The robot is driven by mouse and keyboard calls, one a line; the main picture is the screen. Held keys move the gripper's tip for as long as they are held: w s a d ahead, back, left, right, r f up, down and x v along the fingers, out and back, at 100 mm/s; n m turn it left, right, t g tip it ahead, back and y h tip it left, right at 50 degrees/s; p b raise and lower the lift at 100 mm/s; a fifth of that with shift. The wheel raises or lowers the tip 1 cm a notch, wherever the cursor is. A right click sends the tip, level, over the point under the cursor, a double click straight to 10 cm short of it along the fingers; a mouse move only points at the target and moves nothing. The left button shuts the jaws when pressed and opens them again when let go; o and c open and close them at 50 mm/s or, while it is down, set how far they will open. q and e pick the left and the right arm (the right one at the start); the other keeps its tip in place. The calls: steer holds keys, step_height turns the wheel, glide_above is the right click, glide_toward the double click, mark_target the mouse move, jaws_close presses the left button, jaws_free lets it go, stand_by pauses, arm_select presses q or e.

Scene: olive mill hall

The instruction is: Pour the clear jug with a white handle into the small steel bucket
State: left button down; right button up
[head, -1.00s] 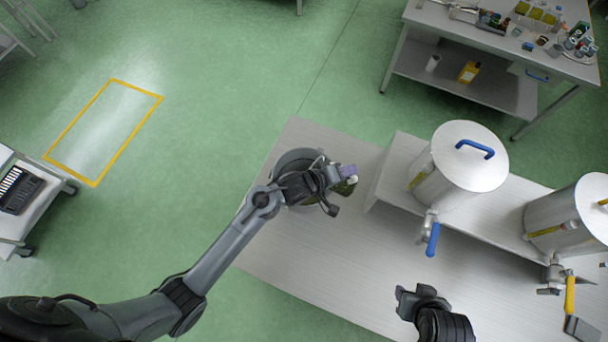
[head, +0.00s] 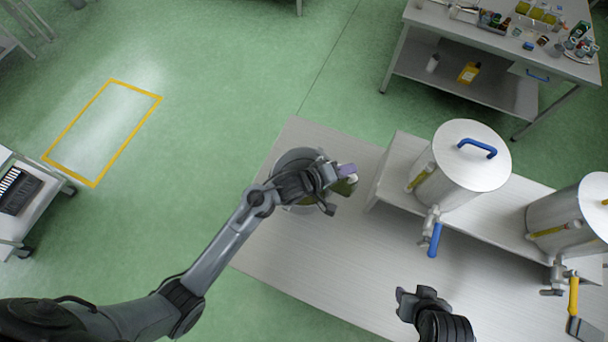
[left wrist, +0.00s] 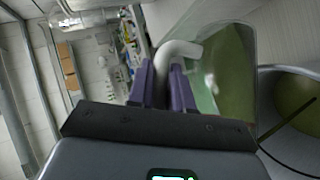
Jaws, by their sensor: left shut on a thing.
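My left gripper (head: 338,178) is shut on the white handle (left wrist: 178,52) of the clear jug (left wrist: 236,65). The jug holds yellow-green liquid and looks strongly tilted in the left wrist view. In the head view only a small greenish part of the jug (head: 348,187) shows past the gripper. The small steel bucket (head: 290,160) stands on the table, mostly hidden under my left wrist. Its rim (left wrist: 266,76) is beside the jug in the left wrist view, with olive-green inside. I cannot see a stream clearly. My right gripper (head: 415,298) hangs over the table, its jaw gap unclear.
Two steel tanks, one with a blue tap (head: 434,240) and one with a yellow tap (head: 573,297), stand on a raised shelf (head: 400,160) at right. The table's middle (head: 340,260) is clear. A bench (head: 480,40) with bottles stands beyond.

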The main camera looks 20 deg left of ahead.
arm_select(q)
steer(key=shift+a+n+h+b, duration=0.3)
steer(key=shift+b, duration=0.45)
stand_by(0.5)
steer(key=shift+a, duration=0.45)
steer(key=shift+a+f+n+t+h+p, duration=0.1)
steer(key=shift+a+n+t+h+p, duration=0.2)
steer(key=shift+a+t+h+p, duration=0.15)
stand_by(0.4)
steer(key=shift+a+h, duration=0.25)
steer(key=shift+a, duration=0.25)
steer(key=shift+a+f+n, duration=0.15)
steer(key=shift+a+n, duration=0.2)
steer(key=shift+n, duration=0.15)
